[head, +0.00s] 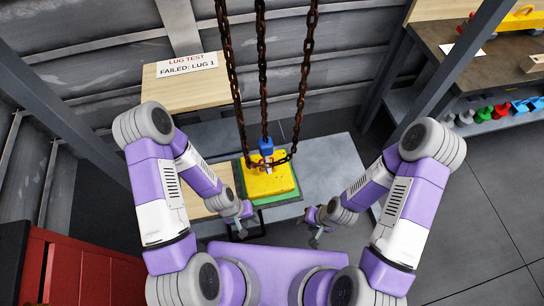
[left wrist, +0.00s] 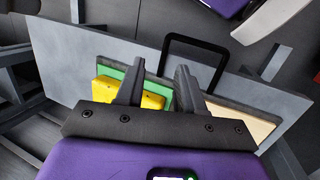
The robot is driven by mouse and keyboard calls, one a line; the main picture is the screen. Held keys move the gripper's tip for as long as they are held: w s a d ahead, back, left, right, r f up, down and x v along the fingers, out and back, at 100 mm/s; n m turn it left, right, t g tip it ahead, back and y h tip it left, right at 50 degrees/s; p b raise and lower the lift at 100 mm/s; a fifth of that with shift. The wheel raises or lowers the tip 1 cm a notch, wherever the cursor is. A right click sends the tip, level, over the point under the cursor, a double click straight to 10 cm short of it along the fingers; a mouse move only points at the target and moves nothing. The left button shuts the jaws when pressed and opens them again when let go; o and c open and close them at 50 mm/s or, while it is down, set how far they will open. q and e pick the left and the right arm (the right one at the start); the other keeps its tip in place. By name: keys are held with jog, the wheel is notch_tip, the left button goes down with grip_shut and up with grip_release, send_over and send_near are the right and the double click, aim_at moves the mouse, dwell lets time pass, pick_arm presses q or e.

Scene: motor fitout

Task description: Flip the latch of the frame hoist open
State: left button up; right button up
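The frame hoist shows in the head view as rusty chains (head: 264,80) with a blue hook piece (head: 266,146) at the end of the middle chain. The hook piece hangs over a yellow block (head: 268,181) on a green pad (head: 281,199). A small pale part lies just below the blue piece; I cannot make out the latch. My left gripper (head: 238,226) is in front of and left of the yellow block, open and empty. The left wrist view shows its two fingers (left wrist: 160,66) apart. My right gripper (head: 319,234) is to the right, apart from everything, and looks open and empty.
A grey table (head: 330,160) carries the pad. A wooden board (head: 187,82) with a "Lug test, failed: lug 1" sign (head: 187,65) stands behind left. A red cabinet (head: 80,275) is at left. A workbench (head: 500,60) is at right. A black loop handle (left wrist: 221,53) stands near my left gripper.

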pick_arm(q)
jog(key=w+f+n+g+h+b, duration=0.2)
jog(key=w+f+n+h, duration=0.2)
jog(key=w+n+h, duration=0.4)
jog(key=w+a+r+n+t+h+b, duration=0.1)
jog(key=w+a+r+n+t+h, duration=0.45)
jog(key=w+n+t, duration=0.35)
jog(key=w+d+m+g+b, duration=0.1)
jog(key=w+d+m, duration=0.1)
jog(key=d, duration=0.4)
jog(key=shift+w+r, duration=0.15)
jog(key=shift+w, duration=0.35)
jog(key=shift+y, duration=0.25)
grip_shut()
